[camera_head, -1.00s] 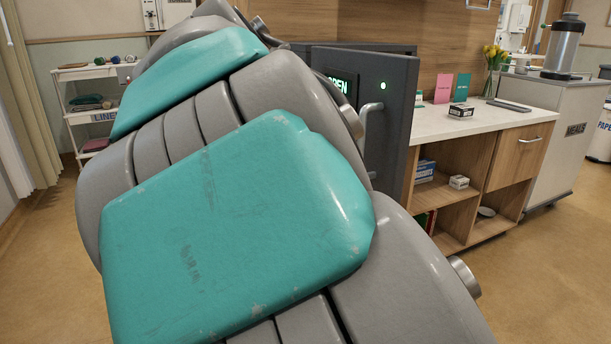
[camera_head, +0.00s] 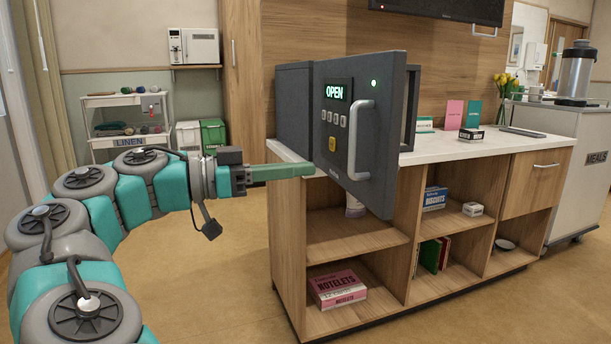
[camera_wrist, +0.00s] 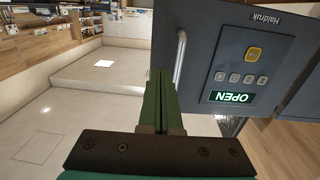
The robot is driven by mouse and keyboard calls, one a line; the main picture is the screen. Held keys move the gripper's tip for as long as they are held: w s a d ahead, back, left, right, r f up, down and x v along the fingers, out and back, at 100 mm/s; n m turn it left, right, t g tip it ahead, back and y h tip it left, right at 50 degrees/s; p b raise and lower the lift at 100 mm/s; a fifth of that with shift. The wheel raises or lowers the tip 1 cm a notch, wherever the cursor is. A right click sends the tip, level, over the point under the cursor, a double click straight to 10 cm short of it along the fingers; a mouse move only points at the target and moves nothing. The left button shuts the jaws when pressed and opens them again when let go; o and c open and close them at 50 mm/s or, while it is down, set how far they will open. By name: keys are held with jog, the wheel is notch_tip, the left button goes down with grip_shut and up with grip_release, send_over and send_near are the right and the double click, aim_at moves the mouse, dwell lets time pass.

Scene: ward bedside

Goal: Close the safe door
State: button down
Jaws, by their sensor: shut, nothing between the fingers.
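The dark grey safe (camera_head: 293,105) stands on the white counter. Its door (camera_head: 350,165) stands open, swung out towards me, with a lit green "OPEN" display (camera_head: 336,92), a keypad and a silver bar handle (camera_head: 358,140). My gripper (camera_head: 312,170) is shut and empty, with its green fingers at the lower left edge of the door in the head view. I cannot tell whether they touch it. In the wrist view my shut fingers (camera_wrist: 158,95) point towards the door front (camera_wrist: 235,60), beside the handle (camera_wrist: 179,56). The safe's inside is hidden.
The counter (camera_head: 455,146) carries small boxes and cards right of the safe. Shelves below hold a pink Notelets box (camera_head: 338,289) and other boxes. A linen trolley (camera_head: 128,120) stands at the back left, a meals trolley (camera_head: 585,160) at the right. The floor in front is clear.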

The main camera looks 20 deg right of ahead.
aim_at(381, 162)
jog(key=d, duration=1.1)
jog(key=shift+s+d, duration=0.2)
jog(key=shift+d, duration=0.2)
